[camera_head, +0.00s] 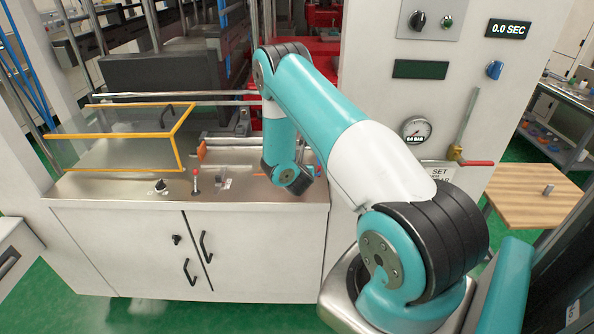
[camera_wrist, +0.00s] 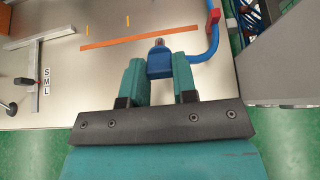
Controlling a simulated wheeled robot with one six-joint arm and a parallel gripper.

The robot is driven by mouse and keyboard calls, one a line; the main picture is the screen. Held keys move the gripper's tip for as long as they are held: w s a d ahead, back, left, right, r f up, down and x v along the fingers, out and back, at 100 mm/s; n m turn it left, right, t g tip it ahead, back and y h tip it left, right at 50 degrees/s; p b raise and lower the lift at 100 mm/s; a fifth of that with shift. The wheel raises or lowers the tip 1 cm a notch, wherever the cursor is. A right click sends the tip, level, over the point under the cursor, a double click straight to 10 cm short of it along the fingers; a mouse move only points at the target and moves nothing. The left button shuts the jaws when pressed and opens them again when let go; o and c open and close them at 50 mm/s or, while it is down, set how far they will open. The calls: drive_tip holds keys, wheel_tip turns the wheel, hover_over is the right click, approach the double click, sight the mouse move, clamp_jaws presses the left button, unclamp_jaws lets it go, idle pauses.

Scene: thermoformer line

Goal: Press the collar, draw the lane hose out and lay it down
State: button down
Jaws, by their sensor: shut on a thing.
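My gripper (camera_wrist: 159,68) is shut on the blue end piece (camera_wrist: 159,63) of the lane hose in the wrist view. The piece sits between the two teal fingers, and its small metallic, reddish tip (camera_wrist: 158,42) points away from my palm. The blue hose (camera_wrist: 213,42) runs right from it and bends up past a red part (camera_wrist: 213,20). The tip is over the metal bench top (camera_wrist: 110,75) and looks free of any socket; its height above the top is unclear. No collar can be made out. In the head view my arm hides the fingers and the held piece.
An orange strip (camera_wrist: 138,37) lies on the bench top near the tip. An S-M-L scale (camera_wrist: 46,82) is at left. In the head view, an orange-framed guard (camera_head: 181,152) stands left, a gauge (camera_head: 416,130) reads 0.0 bar, and a wooden table (camera_head: 530,190) is at right.

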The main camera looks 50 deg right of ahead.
drive_tip(key=shift+f+b, duration=2.25)
drive_tip(key=shift+f, duration=0.7)
drive_tip(key=c, duration=0.8)
unclamp_jaws()
drive_tip(key=shift+a, duration=0.1)
drive_tip(key=shift+s+a+r, duration=0.2)
drive_tip(key=shift+s+a, duration=0.05)
drive_tip(key=shift+a, duration=0.05)
drive_tip(key=v, duration=1.6)
drive_tip(key=shift+s+r+b, duration=0.1)
drive_tip(key=shift+r+b, duration=0.2)
